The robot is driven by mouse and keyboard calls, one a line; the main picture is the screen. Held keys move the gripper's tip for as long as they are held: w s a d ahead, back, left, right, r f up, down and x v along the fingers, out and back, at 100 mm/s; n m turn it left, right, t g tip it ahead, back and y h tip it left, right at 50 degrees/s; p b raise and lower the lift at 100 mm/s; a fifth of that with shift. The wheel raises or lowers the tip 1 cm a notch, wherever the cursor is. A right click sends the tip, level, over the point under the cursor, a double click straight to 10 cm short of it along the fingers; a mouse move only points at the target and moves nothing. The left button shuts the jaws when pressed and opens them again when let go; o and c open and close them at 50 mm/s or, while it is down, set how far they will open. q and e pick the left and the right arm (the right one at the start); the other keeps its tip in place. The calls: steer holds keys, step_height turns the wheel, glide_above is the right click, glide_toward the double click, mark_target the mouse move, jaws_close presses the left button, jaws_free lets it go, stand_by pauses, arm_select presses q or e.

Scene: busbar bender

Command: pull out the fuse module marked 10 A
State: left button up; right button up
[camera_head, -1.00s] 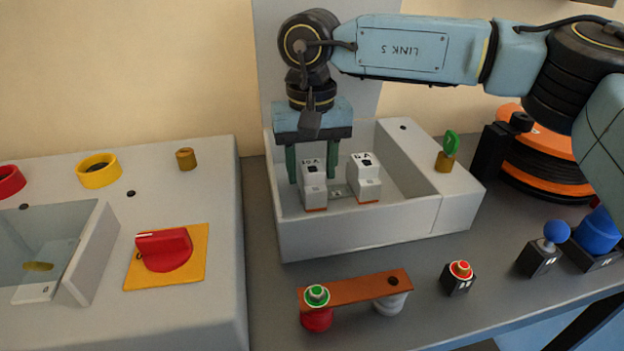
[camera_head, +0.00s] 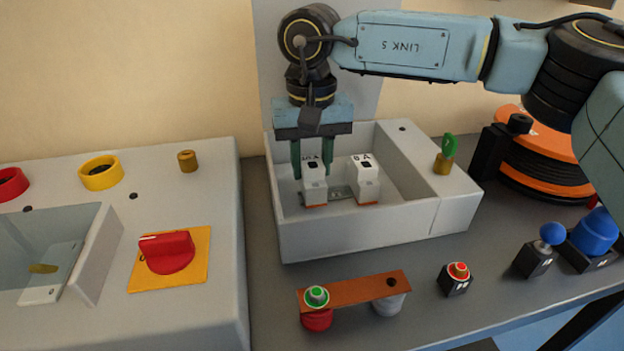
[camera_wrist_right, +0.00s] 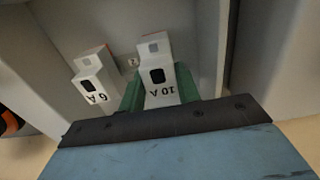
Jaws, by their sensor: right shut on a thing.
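The fuse module marked 10 A (camera_head: 314,188) is a white block with an orange base edge, standing at the left inside the grey open box. My right gripper (camera_head: 312,168) has its green fingers shut on both sides of the module. In the right wrist view the 10 A module (camera_wrist_right: 156,68) sits between the fingers (camera_wrist_right: 160,90). A second white module (camera_head: 364,182) stands just to the right; it reads 6 A in the right wrist view (camera_wrist_right: 94,75) and is apart from the fingers. My left gripper is not in view.
The grey box (camera_head: 350,233) has raised walls around the modules. A green-topped brass key (camera_head: 446,155) stands on its right ledge. An orange bar (camera_head: 355,289) on two posts lies in front. A panel with a red switch (camera_head: 166,252) is at the left.

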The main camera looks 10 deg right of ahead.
steer(key=shift+r+p, duration=0.3)
steer(key=shift+r, duration=0.1)
step_height(320, 180, up, 5)
steer(key=p, duration=0.4)
stand_by(0.4)
